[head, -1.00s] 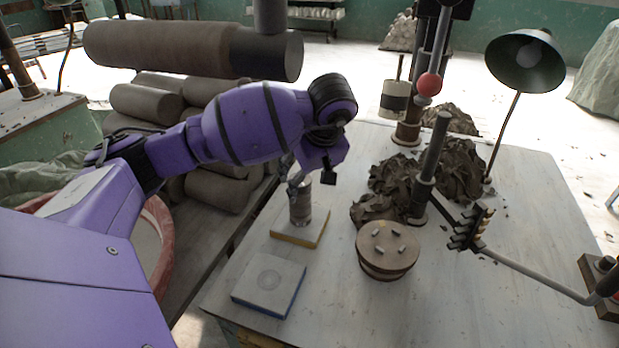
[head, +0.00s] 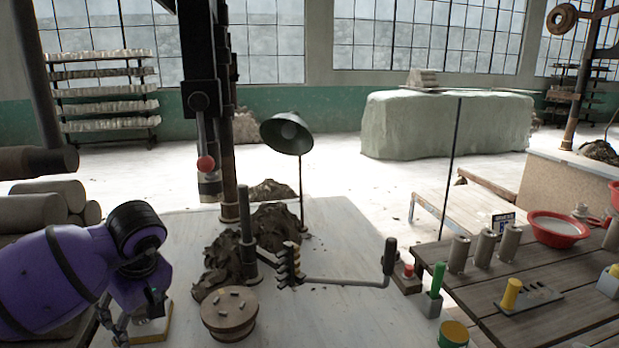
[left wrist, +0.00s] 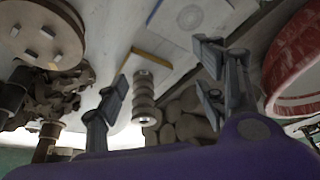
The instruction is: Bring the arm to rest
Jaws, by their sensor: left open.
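My left arm, purple, comes in at the lower left of the head view, with its gripper (head: 120,324) low and partly cut off by the frame's bottom. In the left wrist view the same gripper (left wrist: 165,82) has its two dark fingers spread apart. A grey ringed cylinder (left wrist: 146,98) shows in the gap between them, not gripped; I cannot tell how far off it is. My right gripper is out of view.
Dark clay trimmings (head: 224,262) and a round wooden disc (head: 229,312) lie on the pale table, beside a lamp (head: 288,133) and a post with a red knob (head: 206,163). A plank table (head: 500,290) with several cylinders stands at the right. A red tub (left wrist: 300,72) shows in the wrist view.

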